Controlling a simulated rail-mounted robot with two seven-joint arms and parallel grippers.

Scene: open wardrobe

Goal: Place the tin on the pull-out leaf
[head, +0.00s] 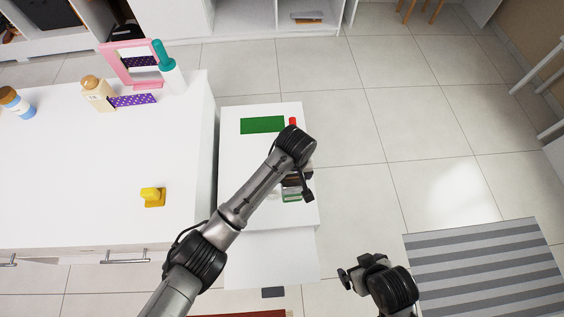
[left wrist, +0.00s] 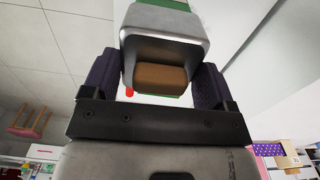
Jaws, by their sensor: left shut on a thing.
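The tin (head: 292,196), silvery with a green band, shows just below my left wrist in the head view, partly hidden by the arm. In the left wrist view the tin (left wrist: 165,45) is a rounded grey metal body with a brown area, between the two dark fingers. My left gripper (head: 297,182) is shut on it, over the front part of the white unit; it also shows in the left wrist view (left wrist: 160,85). The pull-out leaf (head: 272,260) is a bare white panel at the unit's front. My right gripper (head: 347,279) hangs right of the leaf, its opening unclear.
A green mat (head: 262,125) and a red object (head: 293,121) are at the far end of the unit's top. The white dresser (head: 80,150) at left holds bottles, a pink frame (head: 130,64) and a yellow object (head: 152,197). A striped rug (head: 485,267) lies right.

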